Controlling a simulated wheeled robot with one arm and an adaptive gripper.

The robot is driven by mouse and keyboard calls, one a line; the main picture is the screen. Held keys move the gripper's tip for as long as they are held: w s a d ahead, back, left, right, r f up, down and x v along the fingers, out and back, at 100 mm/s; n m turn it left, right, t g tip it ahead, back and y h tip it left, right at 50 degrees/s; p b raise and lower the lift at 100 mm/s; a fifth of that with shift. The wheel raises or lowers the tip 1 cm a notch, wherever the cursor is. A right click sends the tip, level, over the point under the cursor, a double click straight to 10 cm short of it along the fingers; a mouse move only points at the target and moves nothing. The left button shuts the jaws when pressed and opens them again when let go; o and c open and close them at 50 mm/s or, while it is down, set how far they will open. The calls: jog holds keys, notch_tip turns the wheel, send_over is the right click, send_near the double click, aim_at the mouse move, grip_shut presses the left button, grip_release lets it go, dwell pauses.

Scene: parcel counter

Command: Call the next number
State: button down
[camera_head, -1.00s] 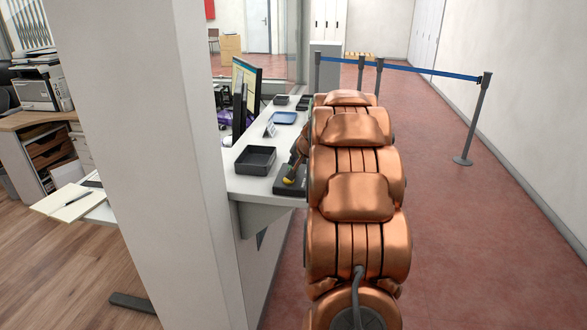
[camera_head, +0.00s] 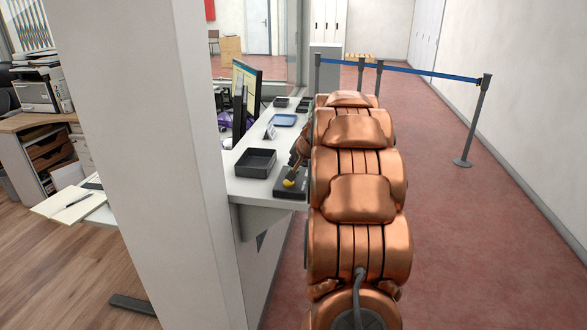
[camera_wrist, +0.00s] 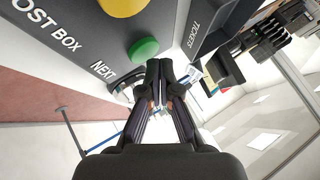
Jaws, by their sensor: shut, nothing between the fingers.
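The button panel (camera_head: 287,190) is a dark box on the counter's near end, partly hidden by my arm. In the wrist view it carries a green button (camera_wrist: 143,50) beside the word NEXT and a yellow button (camera_wrist: 121,5) near lettering ending in "OST BOX". In the head view my arm hides the fingertips and the green button.
A black tray (camera_head: 256,163) stands on the counter (camera_head: 247,187) left of the panel. A blue tray (camera_head: 284,120), a small sign (camera_head: 270,132) and a monitor (camera_head: 246,92) are farther back. A white pillar (camera_head: 165,165) stands at left. A dark part marked TICKETS (camera_wrist: 215,20) is near the fingers.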

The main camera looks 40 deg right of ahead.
jog(key=shift+r, duration=0.1)
jog(key=shift+r+p, duration=2.05)
jog(key=shift+r, duration=0.95)
jog(key=s+a+f+n+g+y, duration=0.1)
jog(key=s+a+n, duration=0.15)
jog(key=a, duration=0.85)
jog(key=s+a+f+n+g+y, duration=0.15)
jog(key=s+a, duration=0.25)
jog(key=a, duration=0.6)
jog(key=s+a+n+g+y, duration=0.2)
jog(key=s+a+n, duration=0.1)
jog(key=a, duration=0.8)
jog(key=s+a+f+n+g, duration=0.3)
jog(key=s+a, duration=0.7)
jog(key=s, duration=0.3)
jog(key=s+a+f+n+g+h, duration=0.1)
jog(key=s+f+n+g, duration=0.1)
jog(key=s, duration=1.3)
jog(key=shift+s+a+f+n+g, duration=0.15)
jog(key=shift+s+a+n+g, duration=0.2)
jog(key=shift+n+g, duration=0.15)
